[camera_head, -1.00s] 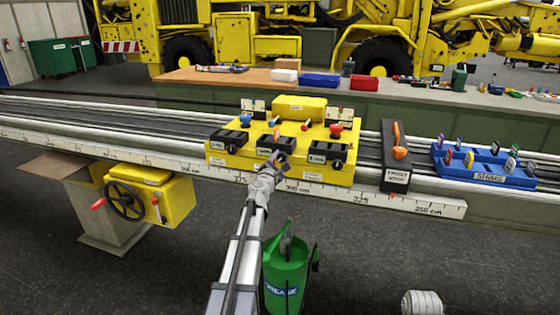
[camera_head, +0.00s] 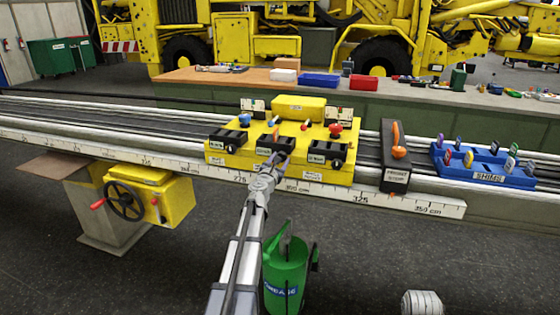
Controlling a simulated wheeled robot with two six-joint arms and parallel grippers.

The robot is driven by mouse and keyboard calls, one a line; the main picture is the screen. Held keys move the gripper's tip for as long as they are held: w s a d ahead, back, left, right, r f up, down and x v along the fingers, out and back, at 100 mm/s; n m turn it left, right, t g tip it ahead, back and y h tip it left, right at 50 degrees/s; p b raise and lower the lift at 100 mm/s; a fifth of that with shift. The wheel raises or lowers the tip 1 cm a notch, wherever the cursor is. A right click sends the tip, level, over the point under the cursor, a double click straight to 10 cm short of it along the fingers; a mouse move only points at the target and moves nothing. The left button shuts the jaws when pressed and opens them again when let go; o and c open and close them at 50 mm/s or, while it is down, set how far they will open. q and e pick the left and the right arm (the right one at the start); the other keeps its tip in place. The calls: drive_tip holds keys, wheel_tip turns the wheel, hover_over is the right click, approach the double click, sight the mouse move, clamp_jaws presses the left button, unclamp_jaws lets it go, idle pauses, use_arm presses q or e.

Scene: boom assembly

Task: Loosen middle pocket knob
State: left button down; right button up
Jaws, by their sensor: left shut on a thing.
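The yellow block (camera_head: 215,159) on the rail carries three black pockets along its front. The middle pocket (camera_head: 270,144) sits between the left pocket (camera_head: 229,137) and the right pocket (camera_head: 325,148). My left gripper (camera_head: 277,159) is at the front of the middle pocket, shut on its knob; the fingers hide the knob. The left pocket's knob (camera_head: 231,149) and the right pocket's knob (camera_head: 338,162) show as dark round knobs. My right gripper is not in view.
A black box with an orange handle (camera_head: 397,148) and a blue shims tray (camera_head: 487,180) stand to the right on the rail. A ruler strip (camera_head: 330,190) runs along its front. A handwheel (camera_head: 125,200) is at left.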

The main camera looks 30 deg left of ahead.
use_arm(q)
drive_tip(key=shift+c, duration=1.5)
unclamp_jaws()
drive_tip(key=v, duration=0.7)
drive_tip(key=shift+s, duration=0.4)
drive_tip(key=shift+d, duration=0.1)
